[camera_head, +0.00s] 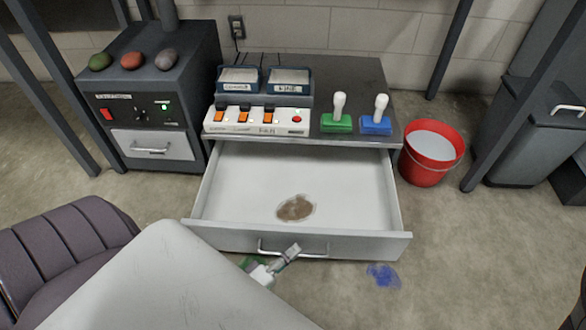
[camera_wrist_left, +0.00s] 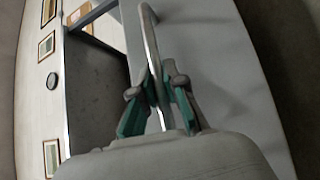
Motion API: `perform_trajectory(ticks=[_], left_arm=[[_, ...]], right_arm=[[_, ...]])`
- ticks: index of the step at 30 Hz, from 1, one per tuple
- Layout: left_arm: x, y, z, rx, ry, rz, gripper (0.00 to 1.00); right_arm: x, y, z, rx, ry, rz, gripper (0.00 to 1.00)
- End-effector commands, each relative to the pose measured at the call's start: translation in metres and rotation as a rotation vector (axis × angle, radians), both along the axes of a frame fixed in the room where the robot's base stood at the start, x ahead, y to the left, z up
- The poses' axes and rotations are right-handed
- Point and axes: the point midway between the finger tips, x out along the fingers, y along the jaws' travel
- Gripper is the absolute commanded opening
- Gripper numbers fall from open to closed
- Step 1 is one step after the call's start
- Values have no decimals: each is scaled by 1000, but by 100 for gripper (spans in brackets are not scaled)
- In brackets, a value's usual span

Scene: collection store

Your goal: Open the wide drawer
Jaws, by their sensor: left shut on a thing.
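The wide drawer (camera_head: 352,243) is pulled well out of the dark cabinet in the head view, and its white inside shows. A round brown patch (camera_head: 296,208) lies on the drawer floor. The drawer's metal bar handle (camera_head: 318,252) runs along the middle of its front; it also shows in the left wrist view (camera_wrist_left: 151,45). My left gripper (camera_head: 290,254) is at the handle, and in the left wrist view its green-padded fingers (camera_wrist_left: 158,98) are shut around the bar. My right gripper is not in view.
On the cabinet top (camera_head: 350,75) stand a switch panel (camera_head: 258,122), a green stamp (camera_head: 337,122) and a blue stamp (camera_head: 376,122). A red bucket (camera_head: 430,155) stands close at the right. A purple chair (camera_head: 65,250) is at the lower left.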

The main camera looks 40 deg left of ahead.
Motion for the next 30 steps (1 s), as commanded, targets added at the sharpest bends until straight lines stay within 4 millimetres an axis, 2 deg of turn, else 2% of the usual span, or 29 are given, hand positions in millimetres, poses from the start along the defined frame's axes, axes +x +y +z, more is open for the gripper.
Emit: perform_trajectory(ticks=[6, 18, 19, 23, 30], left_arm=[[-10, -6, 0, 1, 1, 1, 0], [-11, -6, -1, 0, 1, 1, 0], [-11, -6, -1, 0, 1, 1, 14], [-11, -6, -1, 0, 1, 1, 36], [-11, -6, 0, 0, 0, 1, 37]], right_arm=[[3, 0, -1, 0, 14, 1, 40], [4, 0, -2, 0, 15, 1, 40], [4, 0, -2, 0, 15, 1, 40], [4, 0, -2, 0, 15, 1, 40], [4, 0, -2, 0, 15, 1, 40]])
